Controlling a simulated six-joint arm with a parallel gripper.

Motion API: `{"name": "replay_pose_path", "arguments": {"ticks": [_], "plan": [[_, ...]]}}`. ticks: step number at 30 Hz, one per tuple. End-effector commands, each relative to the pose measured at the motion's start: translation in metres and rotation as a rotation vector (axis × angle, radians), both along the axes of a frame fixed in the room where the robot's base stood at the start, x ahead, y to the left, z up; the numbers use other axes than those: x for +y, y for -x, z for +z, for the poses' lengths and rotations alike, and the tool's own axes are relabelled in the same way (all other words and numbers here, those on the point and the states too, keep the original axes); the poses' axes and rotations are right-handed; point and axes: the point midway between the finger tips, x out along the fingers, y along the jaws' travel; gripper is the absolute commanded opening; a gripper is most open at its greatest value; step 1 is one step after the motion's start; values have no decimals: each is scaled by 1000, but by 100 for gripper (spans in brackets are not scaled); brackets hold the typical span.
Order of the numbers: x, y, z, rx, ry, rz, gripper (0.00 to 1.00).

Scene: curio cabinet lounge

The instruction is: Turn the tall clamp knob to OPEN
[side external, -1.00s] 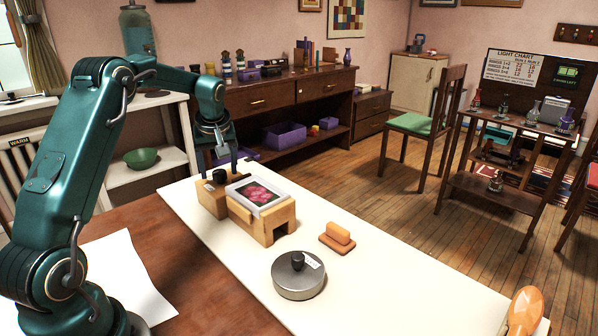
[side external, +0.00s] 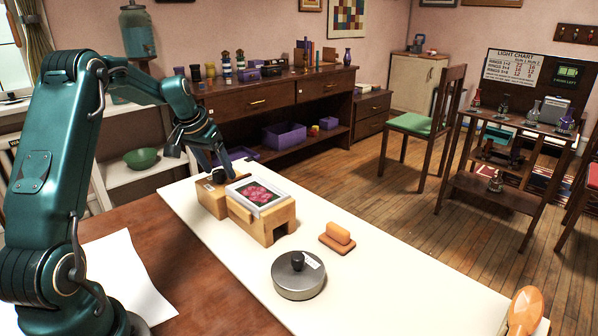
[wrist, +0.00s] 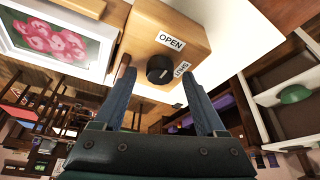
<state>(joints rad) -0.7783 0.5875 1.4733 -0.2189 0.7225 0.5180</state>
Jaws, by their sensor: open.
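The black clamp knob (side external: 219,176) stands on a small wooden block (side external: 208,197) at the far end of the white board. In the wrist view the knob (wrist: 160,69) has a pale mark on top, and OPEN and SHUT labels lie beside it. I cannot tell surely which label the mark faces. My gripper (side external: 213,161) is open and tilted, its fingers slanting down toward the knob. In the wrist view the fingers of my gripper (wrist: 164,96) are spread to either side of the knob's near side, with nothing held. Contact with the knob cannot be told.
A wooden press (side external: 265,222) with a framed pink flower picture (side external: 257,193) adjoins the block. A round grey tin (side external: 298,280) with a black knob and an orange-handled block (side external: 338,238) stand on the white board (side external: 390,285). The board's front right is mostly clear.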

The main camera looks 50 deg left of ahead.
Motion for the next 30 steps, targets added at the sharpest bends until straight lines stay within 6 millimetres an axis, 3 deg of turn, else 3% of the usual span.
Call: {"name": "replay_pose_path", "arguments": {"ticks": [8,15,30], "plan": [[-7,19,50,-2,-4,-5,74],[-41,0,78,-49,-51,-102,74],[-126,6,120,-111,-106,-272,74]]}}
